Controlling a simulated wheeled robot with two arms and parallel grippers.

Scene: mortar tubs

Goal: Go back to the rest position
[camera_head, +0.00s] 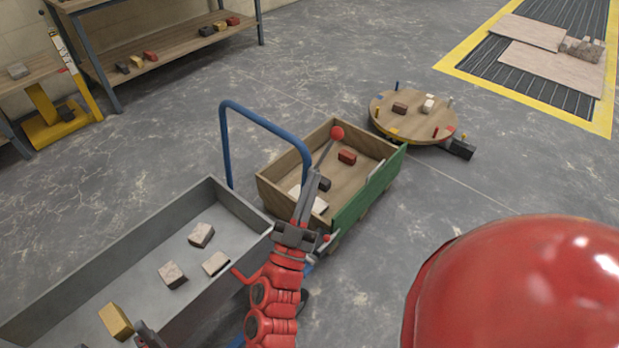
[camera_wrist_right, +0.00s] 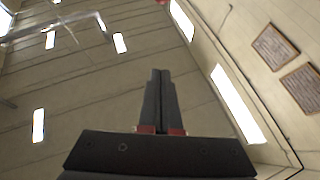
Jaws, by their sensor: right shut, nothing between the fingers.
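My right gripper (camera_head: 314,178) is at the end of the red arm that rises from the bottom middle of the head view. Its fingers point up and away, in front of the wooden-sided cart. In the right wrist view the fingers (camera_wrist_right: 161,75) lie together, with nothing between them.
A grey tub (camera_head: 105,265) holds several blocks at the lower left. Shelving (camera_head: 165,52) is at the back left. Grey floor (camera_head: 520,165) is open at the right.

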